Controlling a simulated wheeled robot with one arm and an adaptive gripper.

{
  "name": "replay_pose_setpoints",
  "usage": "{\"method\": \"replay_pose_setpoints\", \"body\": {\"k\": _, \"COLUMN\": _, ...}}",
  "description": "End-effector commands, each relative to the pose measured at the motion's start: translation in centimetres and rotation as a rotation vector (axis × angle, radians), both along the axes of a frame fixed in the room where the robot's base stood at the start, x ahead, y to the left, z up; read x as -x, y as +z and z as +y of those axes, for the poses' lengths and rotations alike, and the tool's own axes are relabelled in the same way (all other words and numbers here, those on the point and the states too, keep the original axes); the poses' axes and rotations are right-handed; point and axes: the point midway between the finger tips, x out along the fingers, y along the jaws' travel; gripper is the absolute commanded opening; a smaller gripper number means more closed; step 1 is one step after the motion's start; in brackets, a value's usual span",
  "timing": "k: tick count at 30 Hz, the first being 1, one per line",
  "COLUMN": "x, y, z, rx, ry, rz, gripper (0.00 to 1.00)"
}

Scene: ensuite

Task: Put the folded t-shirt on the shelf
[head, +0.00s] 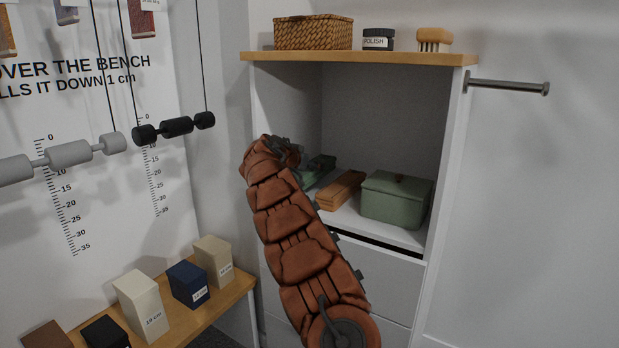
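The shelf (407,233) is a white open compartment in a cabinet, under a wooden top board and above drawer fronts. My gripper (318,164) is at the left part of this compartment, at the end of my reddish-brown arm. Its dark fingers are small and partly hidden by the arm, so I cannot tell whether they are open or shut. A dull green thing (308,180) shows just beside and below the fingers, mostly hidden. I cannot tell whether it is the folded t-shirt or whether it is held. No other t-shirt shows clearly.
A wooden block (341,190) and a green lidded box (397,199) fill the compartment's middle and right. The top board (360,57) carries a wicker basket (313,33), polish tin (378,40) and brush (434,40). A metal rail (508,86) juts out right. A bench (190,325) with blocks stands left.

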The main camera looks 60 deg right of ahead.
Motion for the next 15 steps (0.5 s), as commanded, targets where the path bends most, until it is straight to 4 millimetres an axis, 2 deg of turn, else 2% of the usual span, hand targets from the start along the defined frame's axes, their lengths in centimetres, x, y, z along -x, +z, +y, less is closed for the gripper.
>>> {"method": "replay_pose_setpoints", "body": {"k": 6, "x": 0.1, "y": -3.1, "z": 0.0, "rx": -0.002, "ry": -0.002, "rz": 0.005, "gripper": 0.32}}
{"method": "replay_pose_setpoints", "body": {"k": 15, "x": 0.0, "y": -3.4, "z": 0.0, "rx": -0.002, "ry": 0.000, "rz": 0.002, "gripper": 0.32}}
